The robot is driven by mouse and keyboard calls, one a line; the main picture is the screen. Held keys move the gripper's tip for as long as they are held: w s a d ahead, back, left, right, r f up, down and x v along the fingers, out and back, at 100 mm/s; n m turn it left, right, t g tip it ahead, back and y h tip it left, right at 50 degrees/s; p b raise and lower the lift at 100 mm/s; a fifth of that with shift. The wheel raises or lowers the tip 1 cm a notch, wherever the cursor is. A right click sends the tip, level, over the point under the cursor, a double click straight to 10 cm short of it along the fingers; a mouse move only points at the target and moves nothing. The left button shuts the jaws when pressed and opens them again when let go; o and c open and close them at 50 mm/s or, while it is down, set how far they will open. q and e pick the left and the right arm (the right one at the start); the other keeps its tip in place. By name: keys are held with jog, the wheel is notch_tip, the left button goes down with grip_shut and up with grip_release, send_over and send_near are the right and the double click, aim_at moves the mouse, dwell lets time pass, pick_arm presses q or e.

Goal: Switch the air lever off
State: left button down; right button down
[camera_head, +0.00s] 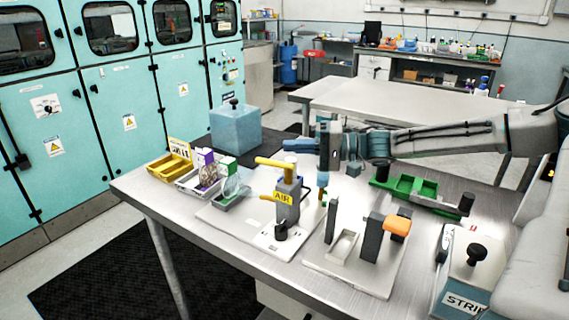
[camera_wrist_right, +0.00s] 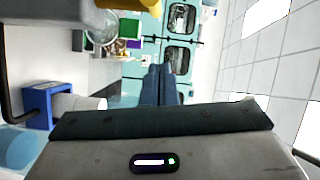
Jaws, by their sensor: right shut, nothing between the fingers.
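The air station is a grey upright block (camera_head: 289,209) with a yellow AIR label, standing on a pale plate (camera_head: 235,219). Its yellow lever (camera_head: 276,163) lies roughly level across the top, pointing left. My right gripper (camera_head: 290,145) is shut and empty, its blue fingers pointing left, just above and behind the lever in the picture. I cannot tell whether they touch it. In the right wrist view the shut blue fingers (camera_wrist_right: 160,84) point toward the cabinets, with a yellow part (camera_wrist_right: 120,25) beside them, apart. My left gripper is not in view.
Yellow (camera_head: 171,167) and grey trays stand at the table's left, with a blue box (camera_head: 236,128) behind. A fixture with an orange handle (camera_head: 397,226), a green tray (camera_head: 407,187) and a STRIP box (camera_head: 470,262) stand right. A thin blue, orange-tipped piece hangs below my wrist.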

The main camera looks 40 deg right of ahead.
aim_at(275, 164)
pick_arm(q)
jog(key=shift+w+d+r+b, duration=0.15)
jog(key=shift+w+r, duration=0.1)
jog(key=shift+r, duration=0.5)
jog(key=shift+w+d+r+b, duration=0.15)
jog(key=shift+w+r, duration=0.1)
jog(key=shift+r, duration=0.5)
pick_arm(e)
jog(key=shift+s+a+f, duration=0.15)
jog(key=shift+s+a, duration=0.05)
jog(key=shift+a, duration=0.5)
jog(key=shift+s+a+f, duration=0.1)
jog(key=shift+s+a, duration=0.15)
jog(key=shift+a, duration=0.45)
jog(key=shift+s+a+f, duration=0.15)
jog(key=shift+s+a, duration=0.05)
jog(key=shift+a, duration=0.5)
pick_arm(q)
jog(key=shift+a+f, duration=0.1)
